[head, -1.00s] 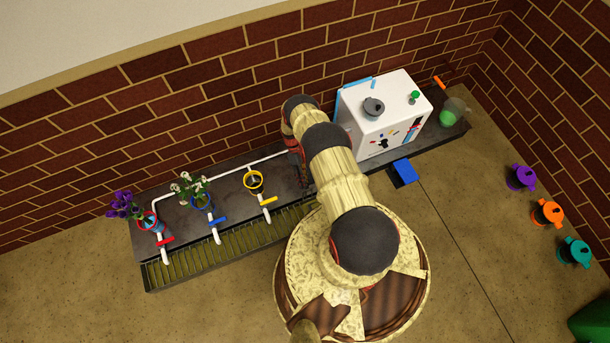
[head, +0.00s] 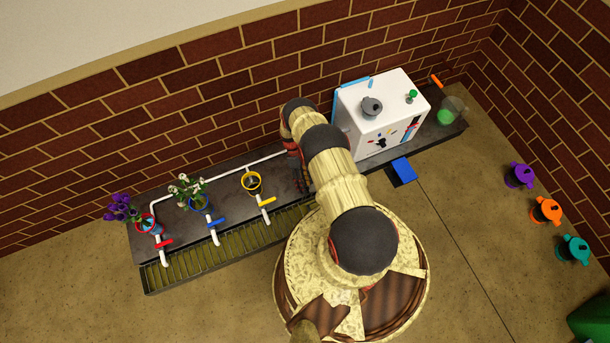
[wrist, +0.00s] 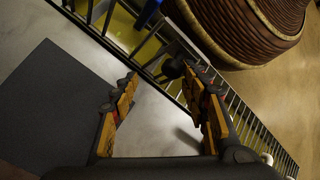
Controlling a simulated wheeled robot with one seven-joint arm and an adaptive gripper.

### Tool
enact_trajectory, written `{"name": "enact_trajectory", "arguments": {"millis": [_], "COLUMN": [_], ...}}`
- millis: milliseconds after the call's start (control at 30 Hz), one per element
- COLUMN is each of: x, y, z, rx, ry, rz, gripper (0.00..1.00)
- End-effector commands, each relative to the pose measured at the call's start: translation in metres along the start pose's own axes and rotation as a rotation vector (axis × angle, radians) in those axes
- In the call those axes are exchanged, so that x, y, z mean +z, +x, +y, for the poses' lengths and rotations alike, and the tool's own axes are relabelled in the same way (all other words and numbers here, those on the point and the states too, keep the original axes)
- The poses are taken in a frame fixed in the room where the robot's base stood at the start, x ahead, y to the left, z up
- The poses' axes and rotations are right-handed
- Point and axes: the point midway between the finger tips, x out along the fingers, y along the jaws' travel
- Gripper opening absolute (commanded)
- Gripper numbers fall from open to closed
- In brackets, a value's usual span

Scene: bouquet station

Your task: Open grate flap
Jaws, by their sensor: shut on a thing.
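The grate (head: 225,240) is a long slatted strip along the front edge of the dark counter. In the wrist view its bars (wrist: 262,135) run diagonally, with a yellow-green interior (wrist: 150,52) showing between them at the upper left. My gripper (wrist: 158,75) is at the grate, its two orange-and-dark fingers on either side of a pale surface. A small dark round knob (wrist: 172,68) sits by the right fingertip. The gripper is shut on what seems to be the grate flap; the exact contact is unclear. In the head view my arm hides the gripper.
Lidded containers (head: 546,211) stand right; floor between is clear.

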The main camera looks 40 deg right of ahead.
Motion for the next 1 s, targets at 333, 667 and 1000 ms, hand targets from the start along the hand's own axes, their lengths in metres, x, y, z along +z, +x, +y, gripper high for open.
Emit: {"name": "enact_trajectory", "arguments": {"millis": [333,667,1000], "x": [0.000,-0.001,-0.001], "y": [-0.004,-0.039,-0.103], "z": [0.002,0.002,0.001], "rx": [0.006,0.006,0.004], "ry": [-0.001,0.000,0.000], "rz": [0.001,0.003,0.002], "gripper": [0.37,0.37,0.37]}}
